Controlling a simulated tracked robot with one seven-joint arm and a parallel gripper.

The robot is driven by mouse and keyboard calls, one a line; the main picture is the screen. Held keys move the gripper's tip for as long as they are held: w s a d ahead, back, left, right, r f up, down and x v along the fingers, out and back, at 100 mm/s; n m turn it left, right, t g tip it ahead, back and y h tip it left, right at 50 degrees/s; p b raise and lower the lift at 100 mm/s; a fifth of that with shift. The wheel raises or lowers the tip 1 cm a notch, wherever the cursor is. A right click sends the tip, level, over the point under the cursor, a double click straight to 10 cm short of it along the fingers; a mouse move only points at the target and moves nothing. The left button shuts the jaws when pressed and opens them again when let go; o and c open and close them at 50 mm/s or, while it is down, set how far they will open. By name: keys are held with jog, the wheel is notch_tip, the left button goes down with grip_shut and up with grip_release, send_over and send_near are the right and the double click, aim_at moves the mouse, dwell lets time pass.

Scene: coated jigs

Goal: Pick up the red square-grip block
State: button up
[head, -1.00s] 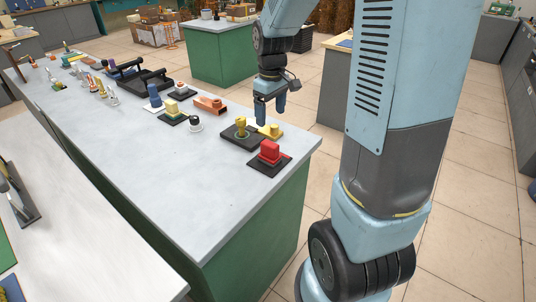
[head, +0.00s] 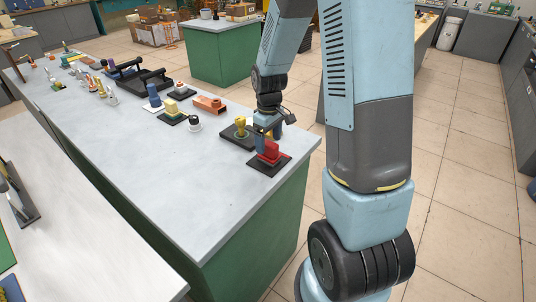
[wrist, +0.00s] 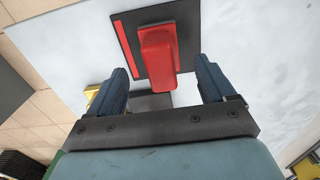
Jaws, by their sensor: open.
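The red square-grip block (head: 268,153) stands on a dark square plate (head: 281,164) near the right corner of the grey-topped counter. In the wrist view the red block (wrist: 158,55) shows between and ahead of my two blue fingers, on its dark plate (wrist: 124,40) with a red stripe. My gripper (head: 266,138) is at the block's far side, close above the counter, and partly overlaps it in the head view. The fingers are spread and hold nothing; whether either touches the block cannot be told.
A yellow knob (head: 240,127) on a dark plate stands just left of my gripper. An orange block (head: 209,104), a yellow block (head: 171,106) and a blue cylinder (head: 153,96) stand farther left. The counter's front area (head: 190,190) is clear.

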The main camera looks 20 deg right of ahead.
aim_at(269, 152)
jog(key=shift+s+f, duration=0.15)
jog(key=shift+f, duration=1.15)
jog(key=shift+s+f, duration=0.15)
jog(key=shift+f, duration=1.1)
jog(key=shift+c, duration=0.2)
grip_shut()
